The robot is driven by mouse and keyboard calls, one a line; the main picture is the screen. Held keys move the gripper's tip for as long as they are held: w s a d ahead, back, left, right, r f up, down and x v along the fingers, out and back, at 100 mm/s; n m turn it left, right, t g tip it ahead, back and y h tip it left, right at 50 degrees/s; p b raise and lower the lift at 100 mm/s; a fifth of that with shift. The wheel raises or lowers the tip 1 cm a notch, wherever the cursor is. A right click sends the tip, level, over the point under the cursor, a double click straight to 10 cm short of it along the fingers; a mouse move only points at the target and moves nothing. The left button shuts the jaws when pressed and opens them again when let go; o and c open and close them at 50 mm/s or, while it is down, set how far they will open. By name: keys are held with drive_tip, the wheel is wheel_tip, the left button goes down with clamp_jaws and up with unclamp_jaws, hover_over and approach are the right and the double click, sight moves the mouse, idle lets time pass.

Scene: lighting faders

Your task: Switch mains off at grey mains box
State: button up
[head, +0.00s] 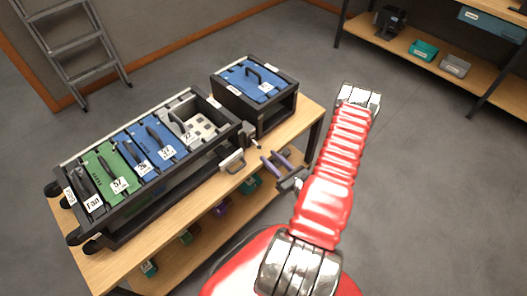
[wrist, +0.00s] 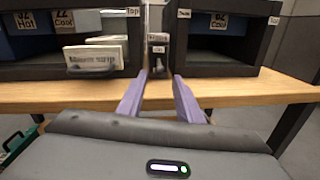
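A small grey box (wrist: 158,42), which looks like the mains box, stands on the bench in the gap between the two black racks. It has a small label that seems to read "On" and a dark part below it; the switch itself is too small to make out. In the head view the box (head: 245,136) shows at the right end of the long rack. My gripper (head: 270,157) has purple fingers and is over the bench's front edge, short of the box. In the wrist view my gripper (wrist: 160,78) is open and empty, its fingers on either side of the box's line.
The long rack (head: 150,193) holds blue and green modules. A single-module rack (head: 268,118) stands to the right. A white labelled piece with a handle (wrist: 93,58) is left of the box. The wooden bench (head: 302,125) has a lower shelf; a ladder (head: 75,50) stands behind.

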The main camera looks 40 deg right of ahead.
sight(260, 148)
drive_tip(key=shift+w+d, duration=0.15)
drive_tip(key=shift+w, duration=2.4)
clamp_jaws()
